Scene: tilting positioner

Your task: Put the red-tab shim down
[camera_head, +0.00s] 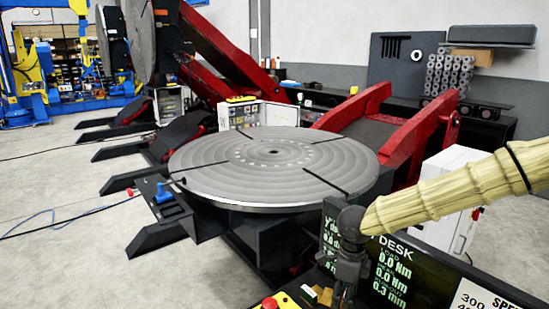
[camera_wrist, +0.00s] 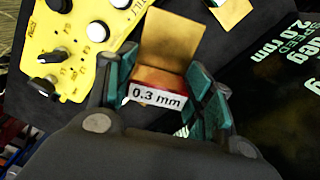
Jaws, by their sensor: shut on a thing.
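The shim with the "0.3 mm" label is a brass plate (camera_wrist: 172,38) with a red tab edge above the white label, seen in the wrist view. My gripper (camera_wrist: 164,78) is shut on it, with green-padded fingers on either side of the tab end. The plate points away from the gripper, over a dark surface. I cannot tell whether it touches that surface. In the head view my gripper (camera_head: 345,292) points down at the desk beside the display, and the held shim is not clear there.
A yellow control box (camera_wrist: 75,40) with knobs and buttons lies close left of the shim. Another brass piece (camera_wrist: 232,12) is at the upper right. A dark display (camera_head: 385,270) stands beside my gripper. The large round positioner table (camera_head: 225,165) is behind and bare.

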